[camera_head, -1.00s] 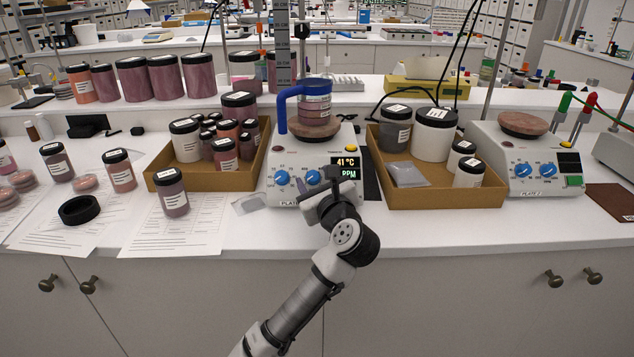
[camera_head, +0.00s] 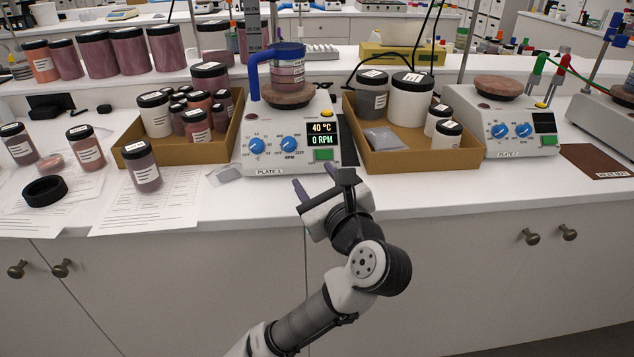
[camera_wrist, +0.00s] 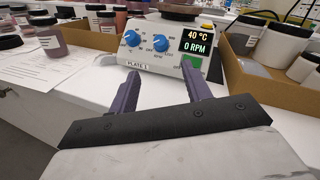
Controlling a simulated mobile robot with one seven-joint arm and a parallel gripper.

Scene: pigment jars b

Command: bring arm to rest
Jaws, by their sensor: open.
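My gripper (camera_head: 316,183) is open and empty in front of the bench edge, below and in front of Plate 1. Its two dark fingers (camera_wrist: 159,93) show spread apart in the wrist view, pointing towards the plate's front. Plate 1 (camera_head: 262,166) is a white hot plate with two blue knobs, a green button and a display reading 40 °C and 0 RPM. It also shows in the wrist view (camera_wrist: 150,66). A jar in a blue-handled holder (camera_head: 255,75) stands on its round brown top.
Cardboard trays of jars flank Plate 1, one left (camera_head: 180,153) and one right (camera_head: 415,160). A black ring (camera_head: 45,191) and a jar (camera_head: 142,166) stand on the left near papers. A second hot plate (camera_head: 517,150) is at right. The space before the cabinets is free.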

